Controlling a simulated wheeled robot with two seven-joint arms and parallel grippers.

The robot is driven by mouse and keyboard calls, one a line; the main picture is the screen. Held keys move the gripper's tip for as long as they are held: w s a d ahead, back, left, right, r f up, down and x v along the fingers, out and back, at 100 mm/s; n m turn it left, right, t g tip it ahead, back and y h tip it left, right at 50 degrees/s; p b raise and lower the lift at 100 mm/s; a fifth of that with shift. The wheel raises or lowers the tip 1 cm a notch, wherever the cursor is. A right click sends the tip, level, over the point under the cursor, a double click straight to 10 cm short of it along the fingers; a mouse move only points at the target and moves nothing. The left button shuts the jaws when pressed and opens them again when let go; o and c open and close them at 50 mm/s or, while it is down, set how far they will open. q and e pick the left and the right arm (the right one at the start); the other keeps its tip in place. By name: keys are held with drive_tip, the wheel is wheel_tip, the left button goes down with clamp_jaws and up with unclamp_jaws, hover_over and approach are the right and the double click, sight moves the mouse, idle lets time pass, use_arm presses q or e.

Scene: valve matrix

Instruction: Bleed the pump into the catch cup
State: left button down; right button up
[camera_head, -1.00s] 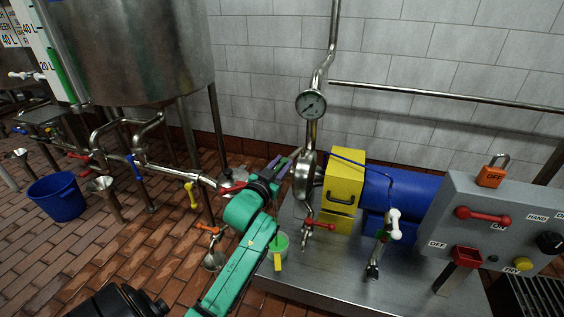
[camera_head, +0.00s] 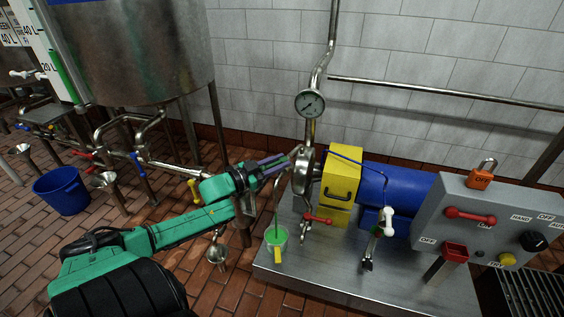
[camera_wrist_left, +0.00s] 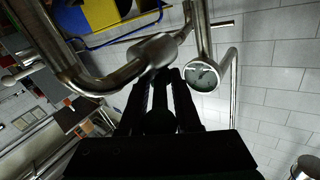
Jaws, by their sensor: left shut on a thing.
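The steel pump head (camera_head: 303,172) stands in front of the yellow guard (camera_head: 343,180) and blue motor (camera_head: 400,187). My left gripper (camera_head: 290,158) reaches in from the left to the pump head's left side. It is shut on a small part there, mostly hidden by the fingers. In the left wrist view, the gripper's fingers (camera_wrist_left: 160,85) point at a steel pipe joint (camera_wrist_left: 155,50). The green catch cup (camera_head: 276,237) with a yellow tab stands below the gripper. A thin green line runs down into it; I cannot tell if it is liquid. My right gripper is out of view.
A pressure gauge (camera_head: 310,103) rises above the pump and also shows in the left wrist view (camera_wrist_left: 203,77). A red-handled valve (camera_head: 318,219) sits right of the cup. The grey control box (camera_head: 480,240) stands at right. A blue bucket (camera_head: 61,190) is at far left.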

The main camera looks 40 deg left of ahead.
use_arm(q)
drive_tip(key=shift+h, duration=0.4)
drive_tip(key=c, duration=0.8)
unclamp_jaws()
drive_tip(key=shift+c, duration=0.2)
drive_tip(key=shift+s+a+p, duration=0.15)
drive_tip(key=shift+s+p, duration=0.25)
drive_tip(key=shift+s, duration=0.05)
drive_tip(key=p+v, duration=0.3)
drive_tip(key=v, duration=0.2)
drive_tip(key=shift+s+a+r, duration=0.15)
drive_tip(key=shift+s, duration=0.05)
drive_tip(key=p+v, duration=0.3)
drive_tip(key=v, duration=0.5)
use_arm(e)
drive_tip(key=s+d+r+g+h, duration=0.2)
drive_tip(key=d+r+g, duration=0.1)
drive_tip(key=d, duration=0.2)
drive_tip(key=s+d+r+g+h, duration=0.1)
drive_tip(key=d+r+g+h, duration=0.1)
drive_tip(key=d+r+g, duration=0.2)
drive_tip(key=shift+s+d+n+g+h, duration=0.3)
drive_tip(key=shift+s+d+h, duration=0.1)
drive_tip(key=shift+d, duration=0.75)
